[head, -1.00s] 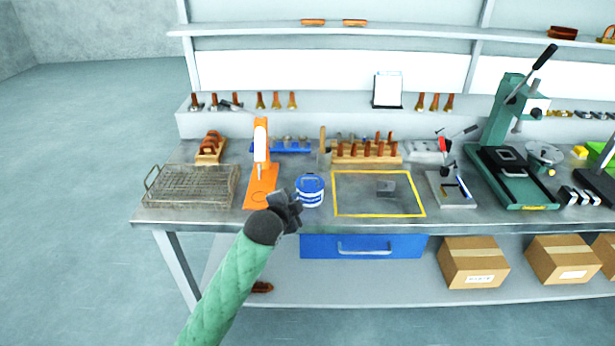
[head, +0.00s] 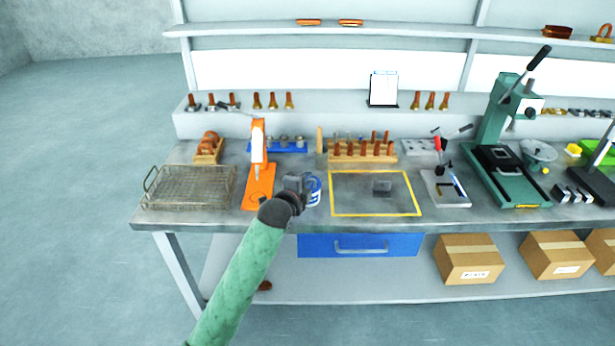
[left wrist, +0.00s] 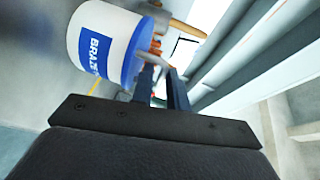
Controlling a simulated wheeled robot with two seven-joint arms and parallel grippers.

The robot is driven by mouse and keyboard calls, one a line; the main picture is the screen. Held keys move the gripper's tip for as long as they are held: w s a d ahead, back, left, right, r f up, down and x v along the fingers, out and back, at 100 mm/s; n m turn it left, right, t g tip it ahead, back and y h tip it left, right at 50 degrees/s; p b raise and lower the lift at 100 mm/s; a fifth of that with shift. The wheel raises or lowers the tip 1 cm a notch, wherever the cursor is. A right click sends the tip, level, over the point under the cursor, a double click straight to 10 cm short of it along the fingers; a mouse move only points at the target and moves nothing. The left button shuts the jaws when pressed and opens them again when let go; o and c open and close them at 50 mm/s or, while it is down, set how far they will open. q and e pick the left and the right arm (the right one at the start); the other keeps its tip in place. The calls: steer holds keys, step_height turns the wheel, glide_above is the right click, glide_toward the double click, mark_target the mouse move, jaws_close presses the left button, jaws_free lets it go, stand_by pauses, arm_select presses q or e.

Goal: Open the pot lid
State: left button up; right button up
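The pot is a white tub with a blue label. In the head view the pot (head: 315,196) stands on the bench, mostly hidden behind my left gripper (head: 295,182). In the left wrist view the pot (left wrist: 88,45) appears tilted at the upper left, its blue lid (left wrist: 133,52) on it and facing right. The two fingers of my left gripper (left wrist: 162,75) are apart, close beside the lid. A small greyish piece shows near the fingertips; I cannot tell whether it belongs to the lid. My right gripper is not in view.
An orange stand (head: 259,180) is close left of the pot, with a wire basket (head: 188,187) farther left. A wooden rack (head: 362,157) stands behind.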

arm_select(q)
steer(key=shift+w+d+f, duration=0.1)
steer(key=shift+w+d, duration=0.15)
steer(key=shift+w, duration=0.35)
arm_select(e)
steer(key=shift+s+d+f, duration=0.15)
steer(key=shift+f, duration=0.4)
arm_select(q)
steer(key=shift+c, duration=0.5)
jaws_close()
steer(key=shift+w, duration=0.1)
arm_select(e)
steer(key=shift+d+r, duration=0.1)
